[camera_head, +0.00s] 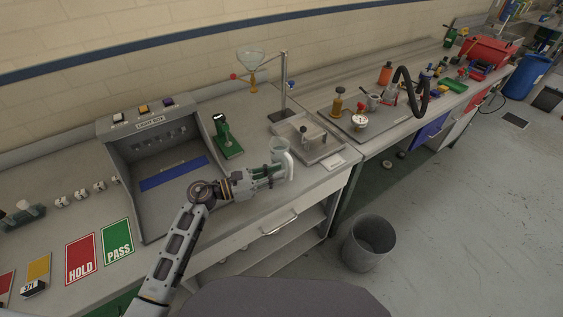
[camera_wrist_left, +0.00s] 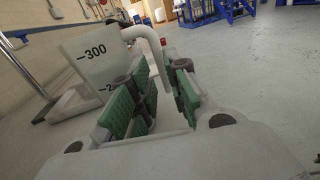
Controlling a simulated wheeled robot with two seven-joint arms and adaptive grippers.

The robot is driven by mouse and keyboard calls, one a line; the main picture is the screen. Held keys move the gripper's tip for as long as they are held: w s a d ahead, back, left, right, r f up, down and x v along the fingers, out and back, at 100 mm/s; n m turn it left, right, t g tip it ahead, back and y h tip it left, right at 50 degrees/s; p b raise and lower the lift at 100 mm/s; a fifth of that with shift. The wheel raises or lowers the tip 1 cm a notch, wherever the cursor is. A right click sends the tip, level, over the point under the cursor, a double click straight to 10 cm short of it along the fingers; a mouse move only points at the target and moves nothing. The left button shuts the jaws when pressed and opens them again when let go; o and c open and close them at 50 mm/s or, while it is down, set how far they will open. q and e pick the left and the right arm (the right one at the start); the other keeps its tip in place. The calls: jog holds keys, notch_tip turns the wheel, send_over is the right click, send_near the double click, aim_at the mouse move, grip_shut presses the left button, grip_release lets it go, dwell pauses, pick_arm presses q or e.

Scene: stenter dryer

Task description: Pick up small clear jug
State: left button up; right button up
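The small clear jug (camera_head: 278,147) stands upright near the front edge of the bench, with its white handle toward the right. In the left wrist view the jug (camera_wrist_left: 92,55) shows a black 300 mark, and its handle runs down between the green finger pads. My left gripper (camera_head: 273,171) is low over the bench, right beside the jug. In the wrist view its fingers (camera_wrist_left: 164,84) are apart, one on each side of the handle. The handle's lower end is partly hidden by the pads. My right gripper is not in view.
A balance-like device (camera_head: 312,135) on a tray and a stand with a glass funnel (camera_head: 251,62) are behind the jug. A green instrument (camera_head: 227,145) and the light box (camera_head: 160,160) stand to the left. A bin (camera_head: 368,243) is on the floor.

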aim_at(291, 169)
pick_arm(q)
jog(key=shift+d, duration=0.1)
jog(key=shift+w+d+r+p, duration=0.15)
jog(key=shift+w+d+p, duration=0.15)
jog(key=shift+d, duration=0.1)
jog(key=shift+p+x, duration=0.45)
jog(key=shift+x, duration=1.5)
jog(key=shift+s+d, duration=0.1)
jog(key=shift+d, duration=0.05)
grip_shut()
